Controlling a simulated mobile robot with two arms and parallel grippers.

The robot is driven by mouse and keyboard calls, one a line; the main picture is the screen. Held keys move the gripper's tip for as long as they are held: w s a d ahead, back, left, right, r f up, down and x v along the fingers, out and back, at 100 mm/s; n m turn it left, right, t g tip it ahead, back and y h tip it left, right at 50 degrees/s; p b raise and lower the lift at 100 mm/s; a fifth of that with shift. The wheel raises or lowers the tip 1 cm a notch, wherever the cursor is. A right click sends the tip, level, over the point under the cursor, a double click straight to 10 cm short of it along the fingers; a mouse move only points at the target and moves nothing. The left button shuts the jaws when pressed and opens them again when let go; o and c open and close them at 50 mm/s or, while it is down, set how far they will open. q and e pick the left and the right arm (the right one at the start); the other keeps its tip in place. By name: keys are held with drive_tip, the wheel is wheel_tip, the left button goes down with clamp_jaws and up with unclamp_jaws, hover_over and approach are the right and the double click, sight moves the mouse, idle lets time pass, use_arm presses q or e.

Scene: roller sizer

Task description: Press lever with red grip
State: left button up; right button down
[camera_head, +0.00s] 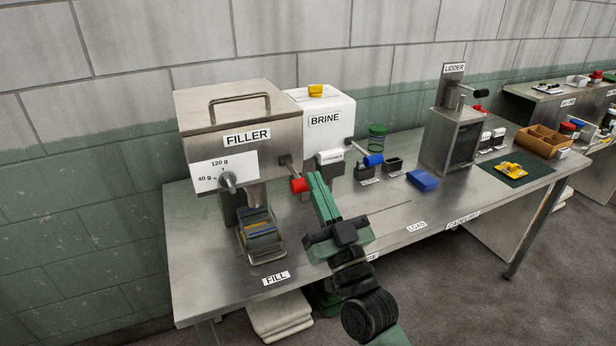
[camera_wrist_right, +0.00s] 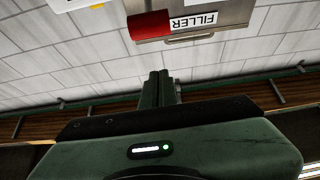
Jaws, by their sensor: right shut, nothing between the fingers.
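The lever's red grip (camera_head: 299,185) sticks out from the right front of the steel filler (camera_head: 235,118). In the right wrist view the red grip (camera_wrist_right: 149,27) shows large at the top, beside the filler's label (camera_wrist_right: 195,20). My right gripper (camera_head: 318,181) is shut and empty, with its green fingertips just right of the red grip in the head view. I cannot tell whether they touch it. In the right wrist view the closed fingers (camera_wrist_right: 158,80) point up, a little below the red grip in the picture. My left gripper is in no view.
A small tray (camera_head: 262,246) holding coloured pieces stands under the filler. A white brine unit (camera_head: 327,112) with a blue grip (camera_head: 373,160) stands to the right. A blue block (camera_head: 422,180) and the lidder (camera_head: 451,140) are farther right. The table (camera_head: 215,290) is bare at its front left.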

sight(294, 173)
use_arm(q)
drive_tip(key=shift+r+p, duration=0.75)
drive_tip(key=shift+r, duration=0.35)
use_arm(e)
drive_tip(key=shift+w+a+f, duration=0.2)
drive_tip(key=shift+w+f, duration=0.15)
drive_tip(key=shift+w, duration=0.25)
drive_tip(key=shift+w+a+f, duration=0.25)
drive_tip(key=shift+w+f, duration=0.1)
drive_tip(key=shift+w, duration=0.3)
drive_tip(key=shift+w+a+f, duration=0.2)
drive_tip(key=shift+w+f, duration=0.15)
drive_tip(key=shift+w, duration=0.25)
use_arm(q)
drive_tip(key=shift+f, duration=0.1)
